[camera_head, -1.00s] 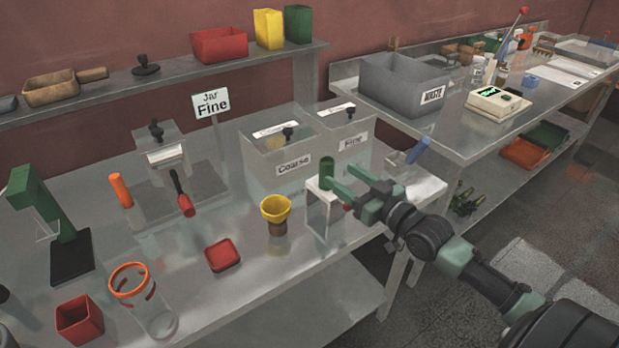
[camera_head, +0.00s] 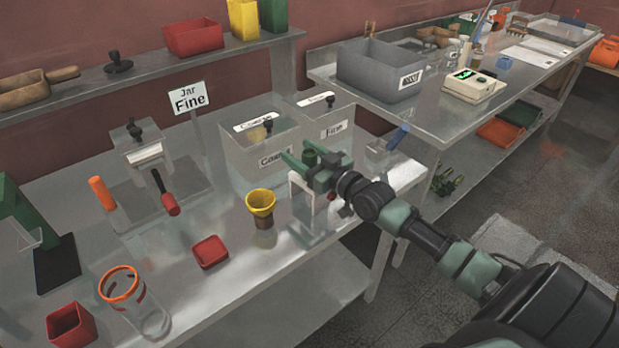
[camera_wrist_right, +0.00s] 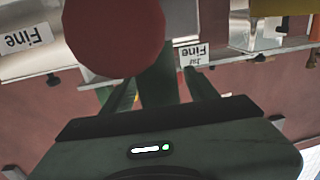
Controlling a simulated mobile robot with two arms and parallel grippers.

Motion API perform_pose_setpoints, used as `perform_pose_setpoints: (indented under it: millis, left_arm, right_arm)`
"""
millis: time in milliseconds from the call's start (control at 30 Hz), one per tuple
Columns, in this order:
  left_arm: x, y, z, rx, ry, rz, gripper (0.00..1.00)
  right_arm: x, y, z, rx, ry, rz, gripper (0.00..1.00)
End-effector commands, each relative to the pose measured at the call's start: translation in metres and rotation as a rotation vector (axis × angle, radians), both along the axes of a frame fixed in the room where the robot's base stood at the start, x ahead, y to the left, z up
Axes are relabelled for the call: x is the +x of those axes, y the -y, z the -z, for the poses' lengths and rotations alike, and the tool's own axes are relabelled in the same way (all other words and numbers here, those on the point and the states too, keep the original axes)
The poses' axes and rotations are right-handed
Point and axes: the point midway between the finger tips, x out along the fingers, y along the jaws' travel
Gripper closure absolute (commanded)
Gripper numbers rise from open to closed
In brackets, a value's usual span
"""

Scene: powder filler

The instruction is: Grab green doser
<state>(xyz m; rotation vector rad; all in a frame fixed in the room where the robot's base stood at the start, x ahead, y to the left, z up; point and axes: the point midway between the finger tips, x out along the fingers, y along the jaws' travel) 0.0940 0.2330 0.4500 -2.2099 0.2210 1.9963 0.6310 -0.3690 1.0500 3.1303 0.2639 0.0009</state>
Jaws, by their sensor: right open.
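The green doser (camera_head: 310,152) is a small upright green cylinder on a small white stand (camera_head: 303,190), in front of the labelled Coarse and Fine bins. My right gripper (camera_head: 304,160) is open, with its green fingers reaching either side of the doser. I cannot tell whether they touch it. In the right wrist view, a green body, likely the doser (camera_wrist_right: 157,82), shows between the two fingers (camera_wrist_right: 160,90). A dark red round shape covers part of that view. My left gripper is not in view.
The Coarse bin (camera_head: 240,155) and Fine bin (camera_head: 345,135) stand close behind. A yellow-topped cup (camera_head: 261,202) and a red lid (camera_head: 210,252) are to the left.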

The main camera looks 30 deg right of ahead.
Motion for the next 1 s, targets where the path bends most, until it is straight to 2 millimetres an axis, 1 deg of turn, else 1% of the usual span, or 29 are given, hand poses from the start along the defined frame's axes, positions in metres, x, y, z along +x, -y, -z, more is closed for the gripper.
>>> perform_pose_setpoints:
  millis: [33,100,167,200,267,300,333,567,1000]
  left_arm:
    - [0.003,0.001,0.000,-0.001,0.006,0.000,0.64]
    - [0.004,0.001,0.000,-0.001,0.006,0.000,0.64]
    - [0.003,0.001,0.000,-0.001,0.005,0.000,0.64]
    - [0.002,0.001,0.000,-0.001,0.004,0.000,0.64]
    - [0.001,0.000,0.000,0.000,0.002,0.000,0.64]
    - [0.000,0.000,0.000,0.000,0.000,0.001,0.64]
    - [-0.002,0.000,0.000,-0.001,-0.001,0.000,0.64]
    - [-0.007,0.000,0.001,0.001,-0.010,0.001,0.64]
    - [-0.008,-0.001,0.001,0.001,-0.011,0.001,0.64]
  right_arm:
    - [0.000,0.000,0.000,0.000,0.000,0.000,0.42]
    - [0.000,0.000,0.000,0.000,0.000,0.000,0.42]
    - [0.000,0.000,0.000,0.000,0.000,0.000,0.58]
    - [0.000,0.000,0.000,0.000,0.000,0.000,0.69]
    - [0.000,0.000,0.000,0.000,0.000,0.000,0.86]
    - [0.000,0.000,0.000,0.000,0.000,0.000,0.97]
    - [0.000,0.000,0.000,0.000,0.000,0.000,1.00]
    - [-0.001,0.000,0.000,0.000,0.000,0.000,1.00]
    - [-0.001,0.000,0.000,0.000,0.000,0.000,1.00]
